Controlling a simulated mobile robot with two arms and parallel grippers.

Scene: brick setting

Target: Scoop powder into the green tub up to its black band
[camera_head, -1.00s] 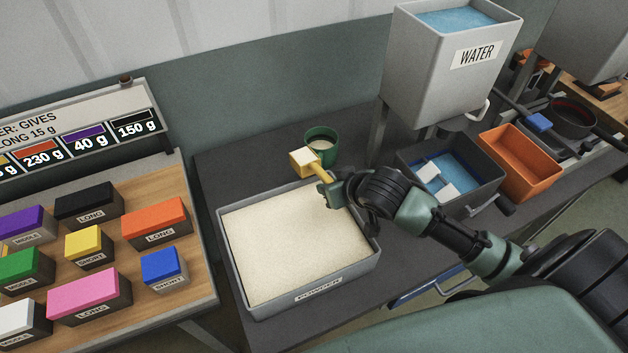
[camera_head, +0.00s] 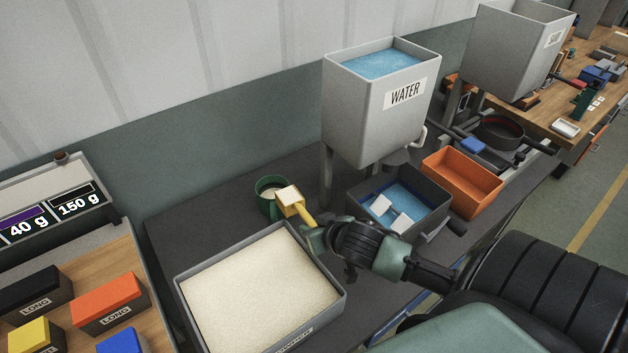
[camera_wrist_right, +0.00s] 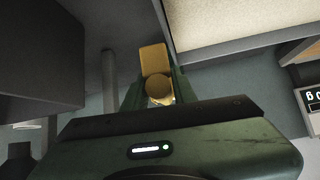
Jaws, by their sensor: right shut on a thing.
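The green tub (camera_head: 263,207) stands on the dark bench behind the powder tray (camera_head: 187,302), with pale powder visible inside. Its black band cannot be made out. My right gripper (camera_head: 316,236) is shut on the handle of a yellow scoop (camera_head: 309,218). The scoop's bowl looks full of pale powder and overlaps the tub's right side in the head view; I cannot tell whether it is over the rim. In the right wrist view the scoop (camera_wrist_right: 154,58) sticks out between the fingers (camera_wrist_right: 157,90), and its contents are hidden. My left gripper is not in view.
A grey water tank (camera_head: 362,108) stands over a dark basin (camera_head: 434,189) of blue water, right of the tub. An orange bin (camera_head: 470,170) is beside it. Labelled coloured blocks (camera_head: 108,298) lie on a wooden board at left. Bare bench lies left of the tub.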

